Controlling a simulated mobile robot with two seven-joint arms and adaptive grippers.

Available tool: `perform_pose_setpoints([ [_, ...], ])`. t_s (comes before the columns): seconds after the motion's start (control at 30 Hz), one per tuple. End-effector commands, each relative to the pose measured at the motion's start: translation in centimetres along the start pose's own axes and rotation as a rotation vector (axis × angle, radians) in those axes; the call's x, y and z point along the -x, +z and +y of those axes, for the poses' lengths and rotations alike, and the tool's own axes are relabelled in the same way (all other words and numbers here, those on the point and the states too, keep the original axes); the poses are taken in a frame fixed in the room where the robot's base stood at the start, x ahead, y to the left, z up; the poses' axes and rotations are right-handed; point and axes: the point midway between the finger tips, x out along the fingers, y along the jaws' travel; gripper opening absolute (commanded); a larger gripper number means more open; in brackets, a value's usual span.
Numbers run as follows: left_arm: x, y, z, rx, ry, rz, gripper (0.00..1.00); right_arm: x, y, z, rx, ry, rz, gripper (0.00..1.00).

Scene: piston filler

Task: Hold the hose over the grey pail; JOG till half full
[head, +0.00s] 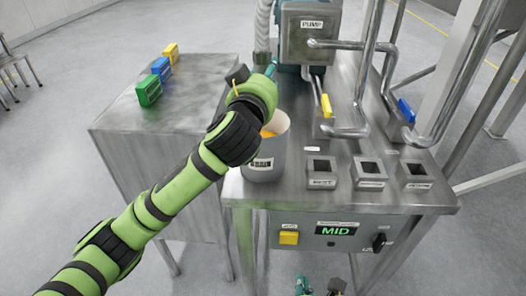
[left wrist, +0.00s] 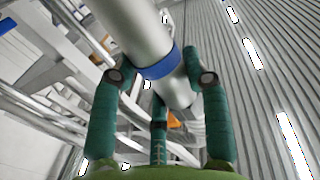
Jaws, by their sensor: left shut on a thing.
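The grey pail (head: 264,172) stands upright at the left end of the steel bench, with something orange inside its pale mouth. How full it is I cannot tell. The corrugated hose (head: 263,28) comes down beside the pump to my left gripper (head: 272,70), which is above and behind the pail. In the left wrist view its teal fingers are shut around a silver tube (left wrist: 140,35) with a blue band. The tube's outlet over the pail is hidden in the head view. The yellow JOG button (head: 289,238) is on the front panel. My right gripper (head: 318,287) is at the bottom edge, below the panel, partly cut off.
A green (head: 149,92), a blue (head: 161,68) and a yellow block (head: 171,52) lie on the left cabinet (head: 130,125). The panel has a green MID display (head: 336,231) and a black knob (head: 379,243). Steel pipes and several square sockets crowd the bench's right side.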

Motion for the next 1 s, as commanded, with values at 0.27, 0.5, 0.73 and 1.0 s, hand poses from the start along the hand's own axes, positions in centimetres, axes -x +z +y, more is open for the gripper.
perform_pose_setpoints([
  [0.27, 0.0, -0.2, 0.0, 0.0, 0.0, 0.004, 0.0, 0.0, 0.0, 0.0, 0.0, 0.0, 0.0, 0.0],
  [0.5, 0.0, -0.2, 0.0, 0.0, 0.0, 0.004, 0.0, 0.0, 0.1, 0.0, 0.0, 0.0, 0.0, 0.0],
  [0.73, -0.1, -1.8, 0.7, 0.001, 0.002, 0.005, 0.0, 0.6, 1.1, 0.0, 0.0, 0.0, 0.0, 0.0],
  [1.0, -0.2, -3.7, 1.6, 0.002, 0.001, 0.003, 0.0, 1.4, 2.4, 0.0, 0.0, 0.0, 0.0, 0.0],
])
